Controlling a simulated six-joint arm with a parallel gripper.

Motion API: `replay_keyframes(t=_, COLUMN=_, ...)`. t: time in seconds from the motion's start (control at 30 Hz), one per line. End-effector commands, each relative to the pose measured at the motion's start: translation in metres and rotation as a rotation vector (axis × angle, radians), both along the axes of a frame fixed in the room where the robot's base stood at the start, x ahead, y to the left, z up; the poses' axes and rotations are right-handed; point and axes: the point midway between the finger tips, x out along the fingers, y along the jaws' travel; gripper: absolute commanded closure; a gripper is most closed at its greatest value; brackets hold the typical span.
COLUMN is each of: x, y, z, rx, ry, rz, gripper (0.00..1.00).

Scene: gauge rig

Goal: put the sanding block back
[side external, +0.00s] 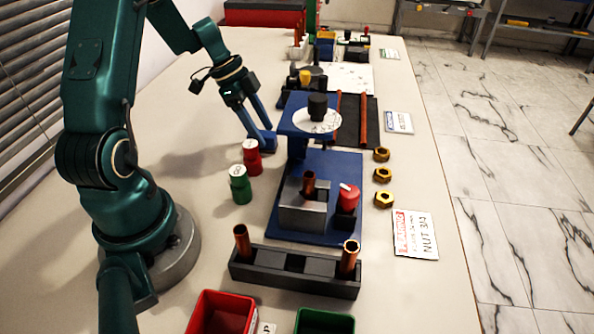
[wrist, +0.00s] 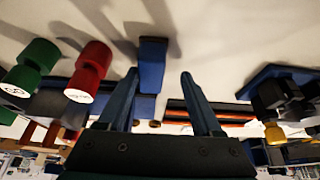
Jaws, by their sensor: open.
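A blue block (side external: 264,145), which I take for the sanding block, is on the table left of the blue gauge rig (side external: 338,165). In the wrist view a blue block (wrist: 153,52) shows ahead of the fingertips, in line with the space between them. My gripper (side external: 259,131) points down at the block in the side view, its blue fingers close to it. The wrist view shows my gripper (wrist: 160,75) with its fingers apart and nothing held. I cannot tell whether a finger touches the block, as finger and block share a colour.
A red gauge (side external: 252,158) and a green gauge (side external: 240,186) stand close by in front. A black rack (side external: 295,272) with copper tubes, a red bin (side external: 222,310) and a green bin (side external: 325,321) are nearer. Several brass nuts (side external: 382,174) lie right of the rig.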

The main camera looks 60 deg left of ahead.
Motion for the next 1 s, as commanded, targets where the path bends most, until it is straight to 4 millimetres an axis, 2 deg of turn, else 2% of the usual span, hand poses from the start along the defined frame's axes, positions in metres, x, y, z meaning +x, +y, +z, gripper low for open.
replay_keyframes(t=0.4, x=-0.024, y=0.026, z=0.078, rx=0.007, ry=-0.003, rz=0.005, gripper=0.33)
replay_keyframes(t=0.67, x=-0.031, y=0.029, z=0.101, rx=0.005, ry=0.002, rz=0.006, gripper=0.33)
replay_keyframes(t=0.77, x=-0.029, y=0.015, z=0.109, rx=0.015, ry=0.024, rz=0.03, gripper=0.33)
replay_keyframes(t=0.83, x=-0.029, y=-0.005, z=0.117, rx=0.03, ry=0.054, rz=0.068, gripper=0.33)
replay_keyframes(t=1.0, x=-0.039, y=-0.072, z=0.136, rx=0.09, ry=0.105, rz=0.236, gripper=0.33)
